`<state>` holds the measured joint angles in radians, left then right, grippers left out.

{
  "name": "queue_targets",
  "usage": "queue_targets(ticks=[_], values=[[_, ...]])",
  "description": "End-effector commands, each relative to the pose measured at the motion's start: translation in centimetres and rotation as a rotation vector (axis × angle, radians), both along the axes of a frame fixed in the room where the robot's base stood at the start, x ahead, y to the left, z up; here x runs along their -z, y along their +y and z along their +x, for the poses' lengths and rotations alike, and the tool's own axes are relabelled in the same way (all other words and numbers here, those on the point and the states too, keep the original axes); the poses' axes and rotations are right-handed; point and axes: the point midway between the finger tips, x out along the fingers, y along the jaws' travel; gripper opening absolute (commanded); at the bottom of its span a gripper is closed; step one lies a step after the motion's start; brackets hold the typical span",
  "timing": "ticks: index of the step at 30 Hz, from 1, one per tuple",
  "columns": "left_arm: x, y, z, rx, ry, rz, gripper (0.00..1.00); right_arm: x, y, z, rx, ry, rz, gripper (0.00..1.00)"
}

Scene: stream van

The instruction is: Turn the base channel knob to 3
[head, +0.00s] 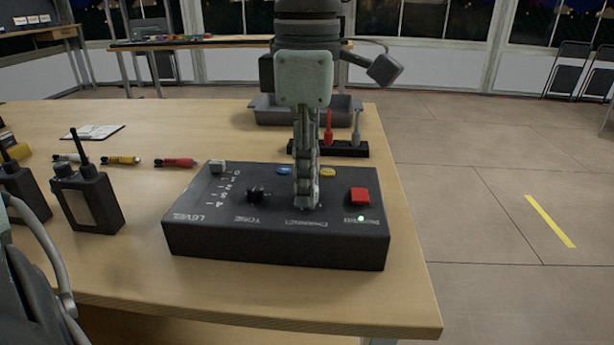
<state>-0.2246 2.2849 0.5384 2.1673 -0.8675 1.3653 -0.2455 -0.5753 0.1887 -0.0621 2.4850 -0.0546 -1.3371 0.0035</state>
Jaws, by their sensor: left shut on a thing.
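The base station (280,247) is a dark box with a sloped top, lying near the front right of the wooden table. Its top carries a level slider (217,167), a black tone knob (258,194), a blue and a yellow button, a red button (360,196) and a lit green lamp. My left gripper (306,203) points straight down onto the channel position and is shut there on the channel knob. The fingers hide the knob and its pointer, so I cannot tell which number it is at. My right gripper is not in view.
Two walkie-talkies (88,198) stand left of the base. Several coloured connectors (124,160) and a paper (93,132) lie behind them. A grey tray (268,112) and a black rack (345,149) with red and grey upright items stand behind the base. The table's right edge is close.

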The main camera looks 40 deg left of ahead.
Motion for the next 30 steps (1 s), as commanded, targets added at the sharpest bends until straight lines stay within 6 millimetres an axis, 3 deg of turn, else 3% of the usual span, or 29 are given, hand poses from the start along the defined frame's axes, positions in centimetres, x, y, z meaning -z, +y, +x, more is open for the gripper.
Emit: queue_targets(ticks=[16, 17, 21, 30], values=[[-0.03, -0.02, 0.03, 0.026, -0.001, 0.0, 0.0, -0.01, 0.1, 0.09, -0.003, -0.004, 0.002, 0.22], [-0.03, -0.01, 0.04, 0.026, -0.001, 0.0, 0.23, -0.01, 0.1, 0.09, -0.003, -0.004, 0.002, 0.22], [-0.02, -0.01, 0.03, 0.026, -0.001, 0.0, 0.4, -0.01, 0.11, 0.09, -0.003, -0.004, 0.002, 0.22], [-0.07, -0.01, 0.03, 0.025, -0.001, 0.0, 0.43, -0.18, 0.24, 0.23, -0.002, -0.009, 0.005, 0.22]])
